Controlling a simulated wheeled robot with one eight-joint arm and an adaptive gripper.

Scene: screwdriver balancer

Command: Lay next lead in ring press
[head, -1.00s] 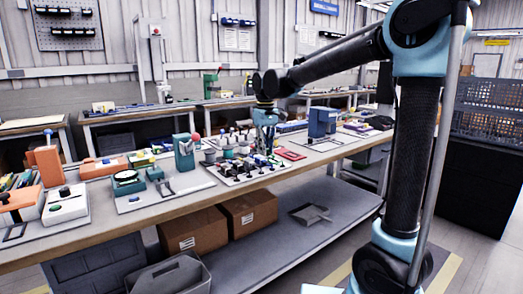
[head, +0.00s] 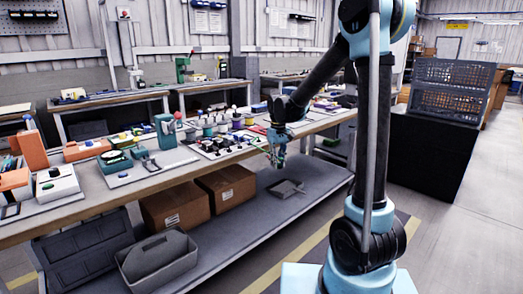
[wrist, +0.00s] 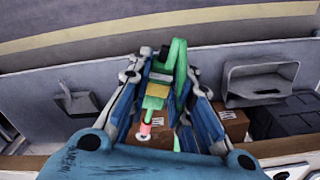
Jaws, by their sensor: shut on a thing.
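My gripper (wrist: 161,78) is shut on a green lead (wrist: 179,60) in the wrist view. The lead bends in a loop at the fingertips, with a yellow piece (wrist: 154,96) and a reddish end piece (wrist: 146,130) between the fingers. In the head view my gripper (head: 278,152) hangs just in front of the bench edge, with a thin green strand beside it. A teal press (head: 166,131) and an orange press (head: 32,149) stand on the bench, left of my gripper. I cannot tell which is the ring press.
The bench (head: 100,192) also carries a board of small black parts (head: 212,146). On the lower shelf are cardboard boxes (head: 172,207), a grey tote (head: 158,258) and a small tray (head: 287,187). A dark crate stack (head: 430,140) stands right; floor there is open.

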